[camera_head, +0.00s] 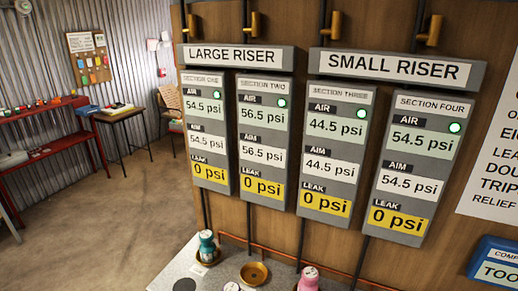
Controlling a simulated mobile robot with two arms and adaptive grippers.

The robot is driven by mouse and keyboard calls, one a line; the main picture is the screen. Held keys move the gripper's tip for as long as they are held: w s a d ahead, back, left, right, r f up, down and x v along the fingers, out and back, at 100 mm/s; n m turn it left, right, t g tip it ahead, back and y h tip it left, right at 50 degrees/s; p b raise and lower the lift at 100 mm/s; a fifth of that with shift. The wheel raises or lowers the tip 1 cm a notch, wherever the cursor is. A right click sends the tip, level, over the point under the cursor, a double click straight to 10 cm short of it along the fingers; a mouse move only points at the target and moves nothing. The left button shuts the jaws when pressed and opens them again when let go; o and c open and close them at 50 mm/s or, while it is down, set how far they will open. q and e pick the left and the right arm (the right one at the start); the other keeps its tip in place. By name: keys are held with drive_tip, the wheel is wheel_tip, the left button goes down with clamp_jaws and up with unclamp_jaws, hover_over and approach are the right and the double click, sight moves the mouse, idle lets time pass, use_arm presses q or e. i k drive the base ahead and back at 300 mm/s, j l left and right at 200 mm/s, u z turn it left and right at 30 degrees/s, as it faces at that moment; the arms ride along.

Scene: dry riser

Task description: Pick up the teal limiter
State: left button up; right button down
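A pink part of similar shape (309,280) stands farther right, partly cut off by the lower edge. Neither of my grippers is in view.
A wooden panel with LARGE RISER (235,57) and SMALL RISER (393,67) gauge boards rises behind the bench. A copper pipe (262,246) runs along its foot. A dark object (185,284) lies at the front. A blue box (497,262) is at right. Open floor lies left.

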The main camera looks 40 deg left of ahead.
sight(208, 251)
drive_tip(key=u, duration=1.85)
drive_tip(key=l+z, duration=0.2)
drive_tip(key=k+j, duration=0.05)
